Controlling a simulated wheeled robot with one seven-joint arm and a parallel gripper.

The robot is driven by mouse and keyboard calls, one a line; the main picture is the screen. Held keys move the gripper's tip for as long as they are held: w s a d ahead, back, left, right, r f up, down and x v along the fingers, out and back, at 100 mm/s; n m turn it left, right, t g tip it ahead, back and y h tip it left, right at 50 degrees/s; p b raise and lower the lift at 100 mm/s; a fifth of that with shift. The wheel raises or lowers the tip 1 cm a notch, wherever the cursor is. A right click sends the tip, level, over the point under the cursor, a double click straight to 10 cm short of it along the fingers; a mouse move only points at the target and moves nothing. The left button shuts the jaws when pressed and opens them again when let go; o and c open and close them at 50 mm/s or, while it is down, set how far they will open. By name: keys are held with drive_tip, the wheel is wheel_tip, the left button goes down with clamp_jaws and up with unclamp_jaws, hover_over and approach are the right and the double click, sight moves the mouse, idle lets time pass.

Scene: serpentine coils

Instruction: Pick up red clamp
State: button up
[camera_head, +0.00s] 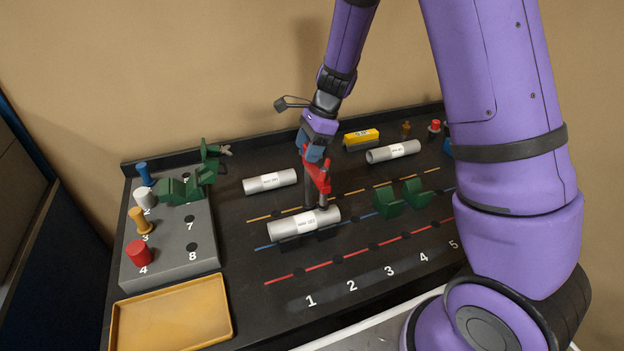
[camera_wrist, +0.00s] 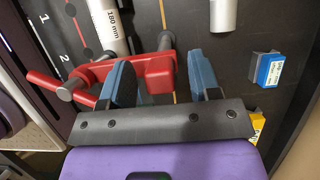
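The red clamp (camera_head: 318,174) stands upright just behind a labelled grey pipe on the black bench. In the wrist view the red clamp (camera_wrist: 155,73) has its thick body between the two blue fingers, and its handle end reaches out past the left finger. My gripper (camera_head: 314,153) is right above the clamp, at its upper end. In the wrist view my gripper (camera_wrist: 163,82) has its fingers wide apart, with a visible gap between the clamp body and the right finger. The clamp's foot is partly hidden by the pipe.
The labelled pipe (camera_head: 304,223) lies close in front; another pipe (camera_head: 270,181) lies behind left. Green clamps (camera_head: 387,202) stand to the right. A grey block (camera_head: 180,250) with coloured pegs and a yellow tray (camera_head: 172,312) are at left. A yellow box (camera_head: 361,136) stands behind.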

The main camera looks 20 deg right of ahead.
clamp_jaws()
drive_tip(key=shift+r, duration=0.15)
